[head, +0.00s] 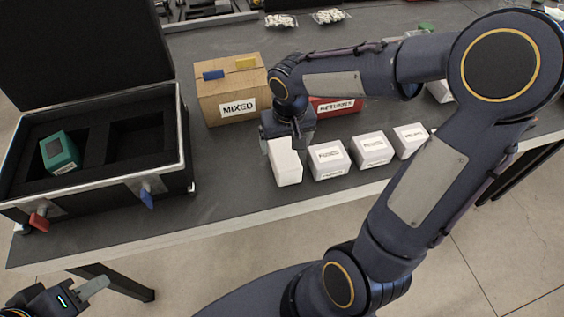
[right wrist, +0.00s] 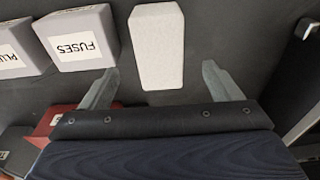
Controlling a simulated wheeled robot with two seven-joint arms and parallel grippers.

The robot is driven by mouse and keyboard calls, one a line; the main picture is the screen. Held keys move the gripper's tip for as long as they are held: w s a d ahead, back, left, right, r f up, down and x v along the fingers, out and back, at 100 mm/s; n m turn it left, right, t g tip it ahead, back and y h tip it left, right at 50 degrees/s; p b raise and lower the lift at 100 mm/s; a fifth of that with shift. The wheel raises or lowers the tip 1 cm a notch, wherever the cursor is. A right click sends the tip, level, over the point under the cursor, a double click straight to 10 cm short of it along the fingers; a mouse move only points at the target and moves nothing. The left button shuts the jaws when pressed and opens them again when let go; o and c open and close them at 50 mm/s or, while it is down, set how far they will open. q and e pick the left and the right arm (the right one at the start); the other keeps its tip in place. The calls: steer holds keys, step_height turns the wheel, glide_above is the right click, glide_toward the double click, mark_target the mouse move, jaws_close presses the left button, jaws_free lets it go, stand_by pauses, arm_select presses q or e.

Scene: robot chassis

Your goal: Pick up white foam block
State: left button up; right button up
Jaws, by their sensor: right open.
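The white foam block (head: 286,165) stands on the dark table, left of a row of labelled white boxes. It also shows in the right wrist view (right wrist: 157,48), pale and plain, with its near end between the fingertips. My right gripper (head: 284,143) is over the block in the head view. In the right wrist view the gripper (right wrist: 160,68) is open, a finger on each side of the block with gaps between. My left gripper (head: 88,289) is at the bottom left, off the table; one finger shows clearly and its opening is unclear.
A fuses box (head: 328,159) stands close right of the block, with more white boxes beyond. A cardboard MIXED box (head: 236,88) and a red RETURNS box (head: 338,107) stand behind. An open black case (head: 120,188) with a green block (head: 60,153) is at left.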

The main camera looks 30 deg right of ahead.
mark_target(285, 153)
steer(key=f, duration=0.2)
steer(key=w+f, duration=0.1)
steer(key=f, duration=0.5)
steer(key=shift+w+d+f, duration=0.2)
steer(key=shift+w+f, duration=0.05)
steer(key=c, duration=1.1)
steer(key=shift+o, duration=0.2)
steer(key=shift+r, duration=0.15)
